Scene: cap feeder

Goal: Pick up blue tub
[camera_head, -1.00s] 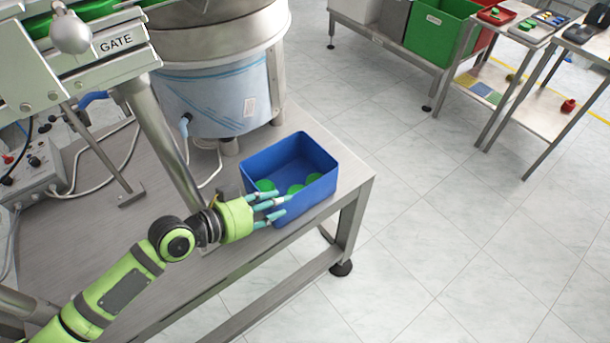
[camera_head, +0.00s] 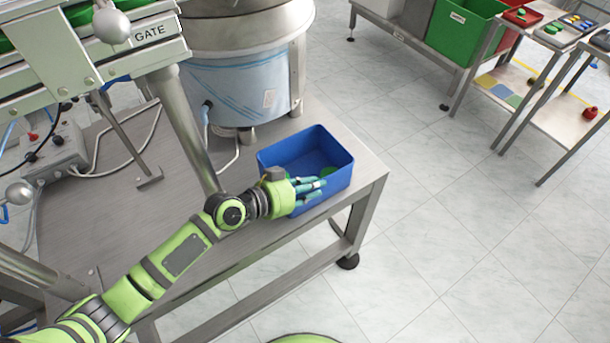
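The blue tub (camera_head: 336,181) stands upright near the right corner of the steel table. It is open at the top and has a few green caps (camera_head: 328,171) inside. My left gripper (camera_head: 321,190) is at the tub's near left side, its teal fingers stretched out to the right with gaps between them. They look open and cover part of the tub's near wall. I cannot tell whether they touch it. My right gripper is not in view.
The steel table (camera_head: 110,219) carries a large round feeder bowl (camera_head: 238,92) behind the tub and a slanted post (camera_head: 184,125) to its left. A control box (camera_head: 57,158) with cables sits at the left. Open floor lies to the right.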

